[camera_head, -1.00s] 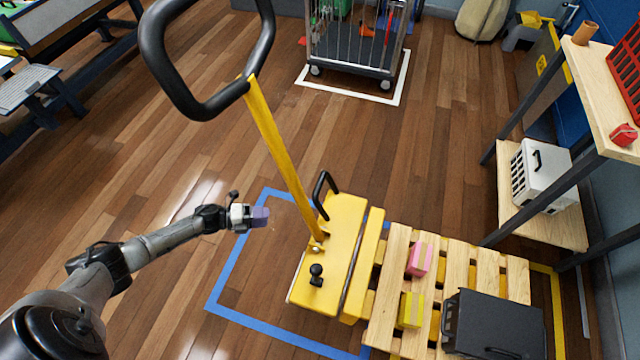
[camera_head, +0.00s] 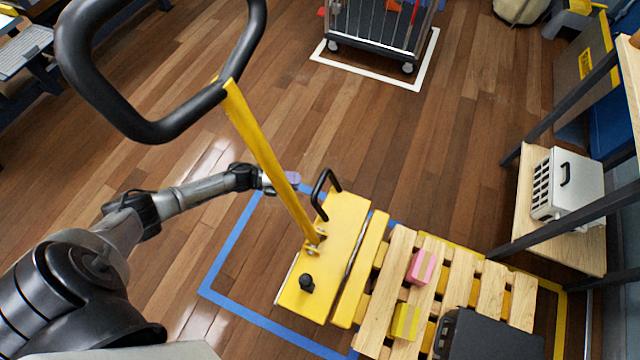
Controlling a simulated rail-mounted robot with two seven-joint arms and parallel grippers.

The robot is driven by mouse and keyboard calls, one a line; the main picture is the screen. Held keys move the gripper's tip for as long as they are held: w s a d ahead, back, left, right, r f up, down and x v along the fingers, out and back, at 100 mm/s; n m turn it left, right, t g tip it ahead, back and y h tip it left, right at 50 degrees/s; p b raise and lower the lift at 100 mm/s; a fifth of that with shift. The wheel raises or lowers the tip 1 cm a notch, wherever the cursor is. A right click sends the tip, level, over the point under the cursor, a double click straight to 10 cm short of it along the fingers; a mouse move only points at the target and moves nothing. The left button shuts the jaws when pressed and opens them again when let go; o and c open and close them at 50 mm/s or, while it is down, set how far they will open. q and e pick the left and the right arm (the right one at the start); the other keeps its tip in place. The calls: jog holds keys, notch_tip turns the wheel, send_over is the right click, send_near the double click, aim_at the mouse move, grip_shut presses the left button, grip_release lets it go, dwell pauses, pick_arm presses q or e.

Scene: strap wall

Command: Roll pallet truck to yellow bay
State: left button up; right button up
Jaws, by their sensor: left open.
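The yellow pallet truck (camera_head: 323,262) stands in the blue-taped bay (camera_head: 222,268), its forks under a wooden pallet (camera_head: 376,318). Its yellow tiller (camera_head: 258,145) rises to a large black loop handle (camera_head: 192,122). A small black grab handle (camera_head: 320,190) and a black knob (camera_head: 306,283) are on its body. The yellow-taped bay (camera_head: 561,312) shows around the pallet's right end. My left gripper (camera_head: 292,179) is open and holds nothing I can see; it is partly behind the tiller, left of the grab handle. My right gripper is out of view.
A pink box (camera_head: 421,267), a yellow box (camera_head: 405,322) and a dark case (camera_head: 490,338) sit on the pallet. A shelf (camera_head: 535,240) with a white crate (camera_head: 568,184) stands at right. A wire cart (camera_head: 375,45) stands in a white bay.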

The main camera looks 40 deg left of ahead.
aim_at(320, 184)
pick_arm(q)
jog(key=b+x, duration=0.2)
jog(key=x, duration=0.6)
jog(key=shift+w, duration=0.15)
jog(key=shift+w+d, duration=0.15)
jog(key=shift+w, duration=0.05)
grip_shut()
